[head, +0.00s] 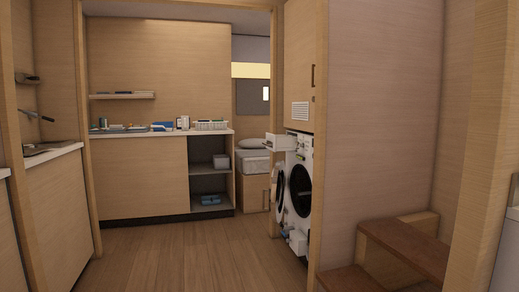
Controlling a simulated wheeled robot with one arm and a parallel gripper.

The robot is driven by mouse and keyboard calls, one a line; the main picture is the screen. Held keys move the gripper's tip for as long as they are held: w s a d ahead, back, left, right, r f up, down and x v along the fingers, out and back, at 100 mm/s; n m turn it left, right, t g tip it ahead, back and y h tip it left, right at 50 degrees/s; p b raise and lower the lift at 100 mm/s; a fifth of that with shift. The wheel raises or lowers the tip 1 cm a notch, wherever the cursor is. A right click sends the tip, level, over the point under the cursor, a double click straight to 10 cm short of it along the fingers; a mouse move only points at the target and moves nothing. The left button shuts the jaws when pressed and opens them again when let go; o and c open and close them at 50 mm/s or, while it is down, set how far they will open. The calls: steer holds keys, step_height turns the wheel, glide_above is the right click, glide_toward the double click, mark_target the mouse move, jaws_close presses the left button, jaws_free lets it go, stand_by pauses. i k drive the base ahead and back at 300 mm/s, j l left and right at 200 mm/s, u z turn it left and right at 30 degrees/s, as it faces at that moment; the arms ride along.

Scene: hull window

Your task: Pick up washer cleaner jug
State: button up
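I cannot pick out a washer cleaner jug for certain from here. A small white container-like item (184,122) stands among several small items on the back counter, too small to identify. A white washing machine (304,190) stands in the alcove at centre right, with its round door swung open and its top drawer (284,141) pulled out. A small whitish piece (297,241) shows low at its front, and I cannot tell what it is. My gripper is not in view.
The wooden floor (185,258) is clear up to the back counter (130,136). A wooden partition (378,110) and brown steps (405,245) stand at the right, partly hiding the washer. A counter with a sink (45,153) runs along the left. Open shelves (210,182) hold small things.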

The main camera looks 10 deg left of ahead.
mark_target(185, 122)
steer(key=i+j+u, duration=0.75)
steer(key=i, duration=0.15)
steer(key=i+u, duration=0.35)
steer(key=i, duration=0.15)
steer(key=i+j+u, duration=0.2)
steer(key=i, duration=1.9)
steer(key=l, duration=0.1)
